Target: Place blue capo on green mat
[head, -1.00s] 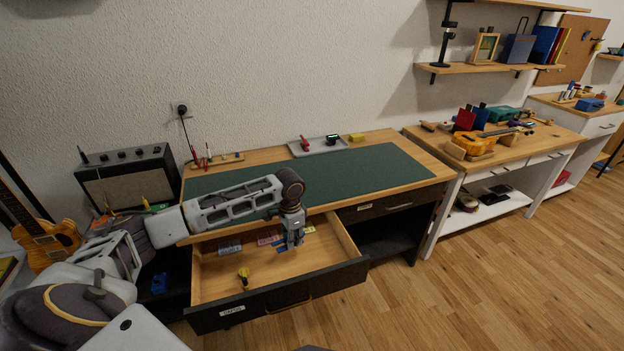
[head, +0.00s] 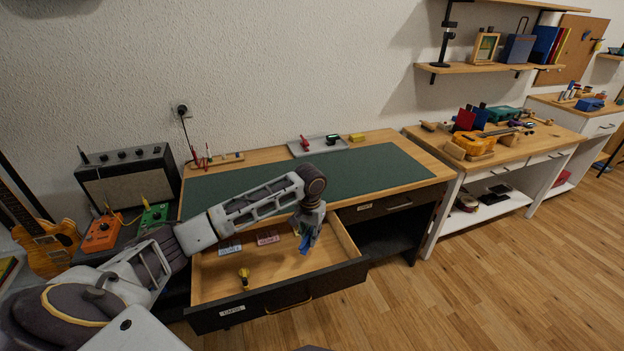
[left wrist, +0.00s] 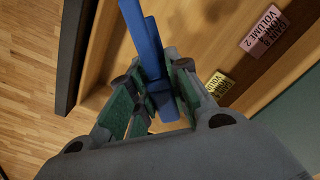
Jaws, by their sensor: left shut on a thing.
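The blue capo (left wrist: 151,60) is held between the fingers of my left gripper (left wrist: 158,88) in the left wrist view. In the head view, the left gripper (head: 309,232) is above the right part of the open drawer (head: 262,275), and the blue capo shows at its fingertips (head: 307,243). The green mat (head: 370,172) lies flat on the desk top, behind the drawer and beyond the gripper. My right gripper is in neither view.
A yellow capo-like item (head: 244,277) lies in the drawer near its front. Pink and blue labelled pieces lie toward the drawer's back. A grey tray (head: 318,145) and a yellow block (head: 357,137) sit along the desk's back edge. Most of the mat is clear.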

